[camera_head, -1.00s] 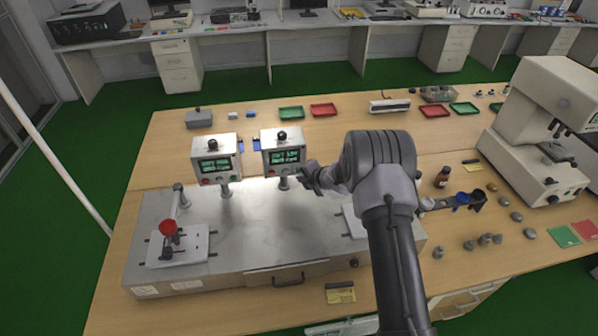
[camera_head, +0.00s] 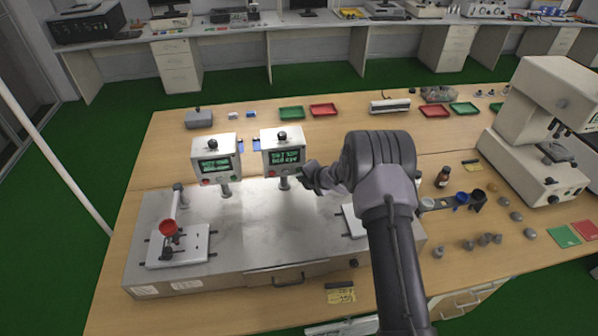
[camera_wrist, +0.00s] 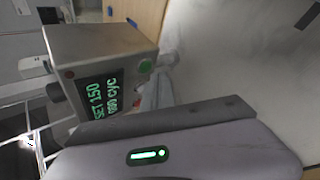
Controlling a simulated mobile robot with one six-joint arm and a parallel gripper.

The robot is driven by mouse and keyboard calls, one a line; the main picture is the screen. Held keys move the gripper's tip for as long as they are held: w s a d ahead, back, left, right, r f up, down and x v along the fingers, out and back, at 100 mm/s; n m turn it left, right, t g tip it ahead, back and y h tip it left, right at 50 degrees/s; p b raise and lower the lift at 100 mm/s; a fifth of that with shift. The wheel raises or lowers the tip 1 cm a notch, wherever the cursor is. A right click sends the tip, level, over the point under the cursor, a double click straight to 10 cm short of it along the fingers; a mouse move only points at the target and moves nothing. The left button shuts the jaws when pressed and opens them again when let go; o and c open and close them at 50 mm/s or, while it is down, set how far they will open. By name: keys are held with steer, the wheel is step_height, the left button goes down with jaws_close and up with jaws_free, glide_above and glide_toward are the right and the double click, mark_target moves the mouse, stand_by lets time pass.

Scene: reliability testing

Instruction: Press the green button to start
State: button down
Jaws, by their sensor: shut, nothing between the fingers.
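The right control box (camera_head: 284,153) stands on a post on the metal test bench. Its lit screen (camera_wrist: 103,104) reads "SET 150" and a second line ending in CYC. In the head view my gripper hides that button.
A second control box (camera_head: 216,158) with its own screen stands to the left. The bench's metal top (camera_head: 265,230) is otherwise mostly clear. A white microscope-like machine (camera_head: 540,130) stands far right.

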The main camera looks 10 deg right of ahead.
steer(key=shift+w, duration=0.4)
